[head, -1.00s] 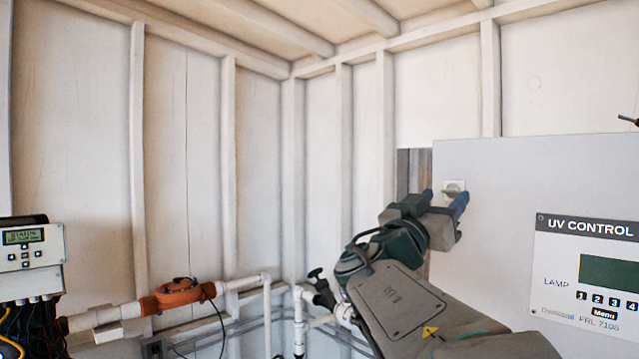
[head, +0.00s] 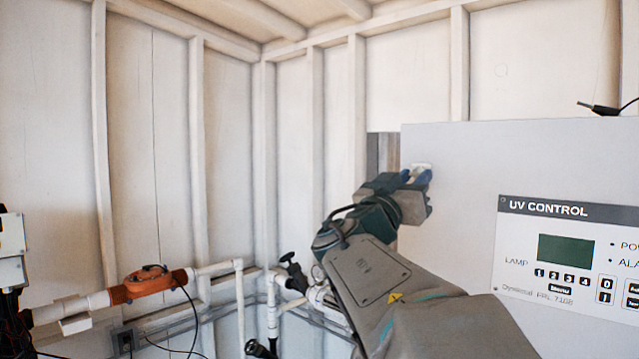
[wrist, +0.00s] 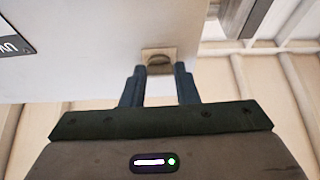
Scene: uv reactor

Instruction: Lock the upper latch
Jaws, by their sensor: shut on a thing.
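The upper latch (head: 422,166) is a small pale piece near the upper left corner of the grey UV control cabinet (head: 465,165). In the wrist view the latch (wrist: 159,54) is a beige square plate with a rounded turning part. My gripper (wrist: 160,72) has one finger on each side of that part and is shut on it. The exact contact is partly hidden by the fingers.
A panel with a dark screen (head: 565,249) and buttons is on the cabinet face at right. A black cable end (head: 600,108) sits at the cabinet's top. White pipes with an orange fitting (head: 150,283) run low at left. The wall at upper left is clear.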

